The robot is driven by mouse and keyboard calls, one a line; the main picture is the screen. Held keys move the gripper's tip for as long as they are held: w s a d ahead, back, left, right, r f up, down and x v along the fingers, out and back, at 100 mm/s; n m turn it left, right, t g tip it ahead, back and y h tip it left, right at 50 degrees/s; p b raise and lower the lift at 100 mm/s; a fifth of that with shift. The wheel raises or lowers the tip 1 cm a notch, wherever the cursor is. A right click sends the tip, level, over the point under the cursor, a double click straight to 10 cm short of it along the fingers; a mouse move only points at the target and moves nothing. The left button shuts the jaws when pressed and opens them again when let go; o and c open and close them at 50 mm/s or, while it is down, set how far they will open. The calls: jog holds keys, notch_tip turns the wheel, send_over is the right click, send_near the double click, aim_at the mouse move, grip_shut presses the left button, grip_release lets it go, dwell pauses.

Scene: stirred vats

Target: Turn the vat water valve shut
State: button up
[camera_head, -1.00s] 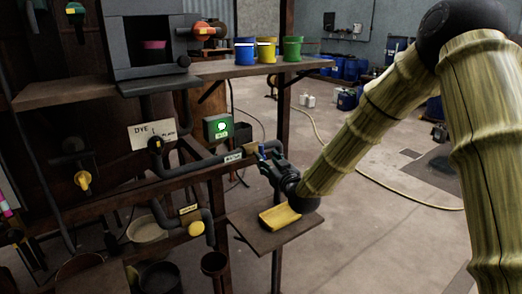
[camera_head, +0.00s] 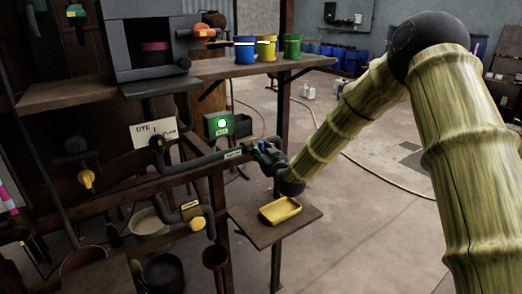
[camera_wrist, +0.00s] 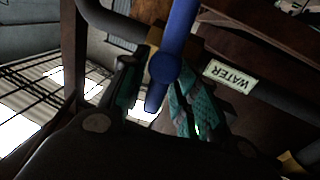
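The water valve has a long blue lever handle (camera_wrist: 180,30) on a brass-coloured body on a dark pipe. A white "WATER" label (camera_wrist: 231,76) sits on the pipe beside it in the wrist view. In the head view the label (camera_head: 233,154) is left of my gripper (camera_head: 265,152), which hides most of the valve. In the wrist view my gripper (camera_wrist: 154,82) has its two fingers apart, one on each side of the handle's end. A gap shows between the left finger and the handle. I cannot tell whether the right finger touches it.
A yellow tray (camera_head: 281,211) sits on a small shelf (camera_head: 254,231) below my gripper. A green-lit box (camera_head: 218,125) is above the pipe. Another pipe with a yellow valve (camera_head: 196,224) runs lower left. Blue, yellow and green cups stand on the upper shelf (camera_head: 217,68).

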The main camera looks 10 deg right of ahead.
grip_shut()
jog(key=shift+m+b, duration=0.3)
jog(key=shift+b, duration=0.4)
jog(key=shift+o, duration=2.2)
grip_release()
jog(key=shift+d, duration=0.1)
jog(key=v, duration=1.2)
jog(key=shift+r, duration=0.2)
